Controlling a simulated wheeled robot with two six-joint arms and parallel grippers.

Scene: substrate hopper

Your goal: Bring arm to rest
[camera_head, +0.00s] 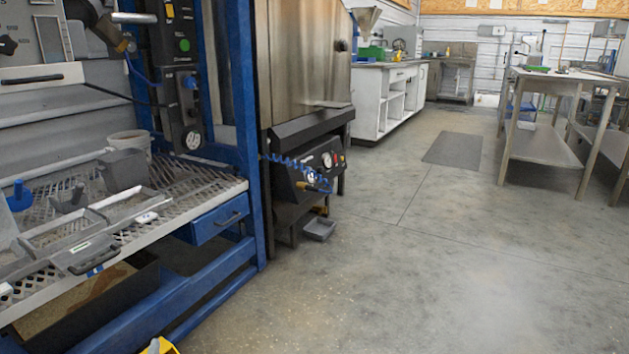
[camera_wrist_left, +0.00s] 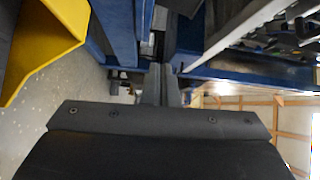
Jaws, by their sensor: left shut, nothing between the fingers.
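My left gripper (camera_wrist_left: 162,84) shows in the left wrist view, with its two dark fingers close together and nothing between them. Blue frame beams (camera_wrist_left: 122,28) show beyond and beside the fingers, and I cannot tell how far off they are. In the head view I cannot make out the left fingers clearly. My right gripper is in neither view.
A blue-framed rack (camera_head: 245,150) stands at the left, with a mesh shelf (camera_head: 205,190) holding trays and a grey tub (camera_head: 122,168). A yellow part (camera_wrist_left: 45,38) is close to the left wrist.

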